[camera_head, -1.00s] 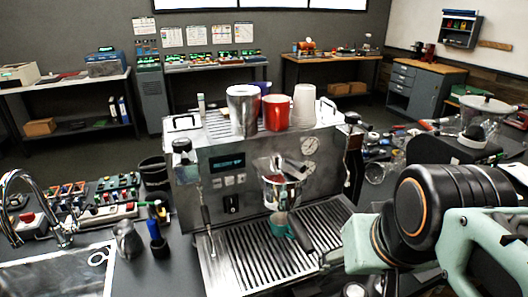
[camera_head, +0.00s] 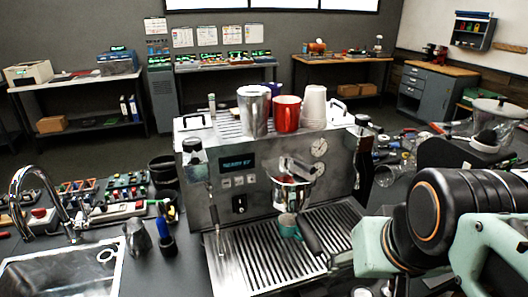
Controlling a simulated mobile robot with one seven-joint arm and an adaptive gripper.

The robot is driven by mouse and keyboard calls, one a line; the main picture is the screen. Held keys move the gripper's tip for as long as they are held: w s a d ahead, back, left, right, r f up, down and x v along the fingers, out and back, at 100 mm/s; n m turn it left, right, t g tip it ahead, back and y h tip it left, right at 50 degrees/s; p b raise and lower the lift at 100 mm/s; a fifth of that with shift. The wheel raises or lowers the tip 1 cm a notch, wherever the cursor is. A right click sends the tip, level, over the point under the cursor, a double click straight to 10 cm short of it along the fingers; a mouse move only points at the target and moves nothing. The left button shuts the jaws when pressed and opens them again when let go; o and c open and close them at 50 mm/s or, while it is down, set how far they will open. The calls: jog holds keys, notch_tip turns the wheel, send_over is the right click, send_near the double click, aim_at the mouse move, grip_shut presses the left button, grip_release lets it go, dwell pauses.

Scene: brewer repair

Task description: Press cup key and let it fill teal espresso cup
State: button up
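The espresso machine (camera_head: 270,205) stands in the middle of the counter, with a lit display (camera_head: 238,163) and a few small keys (camera_head: 238,181) below it. Which one is the cup key is too small to tell. The teal espresso cup (camera_head: 289,227) stands on the drip grate (camera_head: 275,262), under the group head and portafilter (camera_head: 292,190). The portafilter's dark handle points down to the right, beside the cup. My arm reaches in from the right. My gripper is not visible in the head view; only arm links show.
A steel pitcher (camera_head: 253,110), a red cup (camera_head: 287,113) and stacked white cups (camera_head: 314,106) stand on the machine top. A small metal jug (camera_head: 137,239) and a sink (camera_head: 60,273) with a tap are at left. Glass items (camera_head: 388,172) and a grinder-like dark unit crowd the right.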

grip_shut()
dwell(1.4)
